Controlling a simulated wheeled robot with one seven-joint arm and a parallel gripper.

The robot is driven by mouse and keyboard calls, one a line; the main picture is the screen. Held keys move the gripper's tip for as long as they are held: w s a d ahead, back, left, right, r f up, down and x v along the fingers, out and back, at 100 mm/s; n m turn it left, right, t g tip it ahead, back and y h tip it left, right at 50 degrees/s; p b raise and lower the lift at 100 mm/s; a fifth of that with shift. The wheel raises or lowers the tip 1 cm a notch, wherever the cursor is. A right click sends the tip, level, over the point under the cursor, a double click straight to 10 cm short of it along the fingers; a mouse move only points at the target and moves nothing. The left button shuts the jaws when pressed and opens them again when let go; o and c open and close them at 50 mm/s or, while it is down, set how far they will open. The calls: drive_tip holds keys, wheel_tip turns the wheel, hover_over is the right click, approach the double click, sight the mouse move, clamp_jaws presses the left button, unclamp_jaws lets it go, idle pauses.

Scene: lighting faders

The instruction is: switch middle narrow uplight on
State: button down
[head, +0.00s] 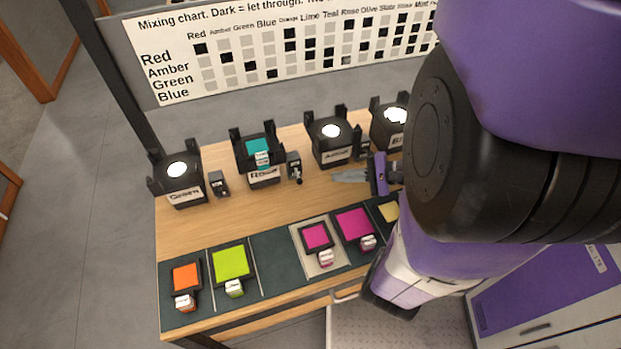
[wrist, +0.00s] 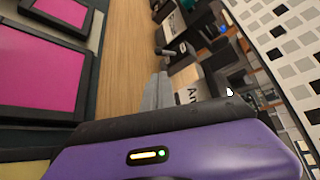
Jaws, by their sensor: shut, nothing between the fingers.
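A row of black uplights stands along the back of the wooden table: Green (head: 183,187), one whose label seems to read Red (head: 262,174), Amber (head: 331,143) and one partly hidden by my arm (head: 391,123). Three show bright white tops; a teal gel covers the Red one. Small black switch boxes stand beside them: right of Green (head: 218,184), right of Red (head: 294,166) and right of Amber (head: 362,147). My gripper (head: 338,177) is shut and empty, in front of Amber. In the wrist view, its fingers (wrist: 154,92) point toward a switch lever (wrist: 172,52) near Amber (wrist: 188,86).
Framed gels, orange (head: 186,276), lime (head: 231,263) and magenta (head: 315,236), lie on a dark mat along the front edge. A mixing chart (head: 280,60) stands behind the uplights.

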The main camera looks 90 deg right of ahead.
sight(309, 186)
drive_tip(key=p+x, duration=0.1)
drive_tip(key=x, duration=0.9)
drive_tip(key=shift+r, duration=0.2)
drive_tip(key=shift+p, duration=0.55)
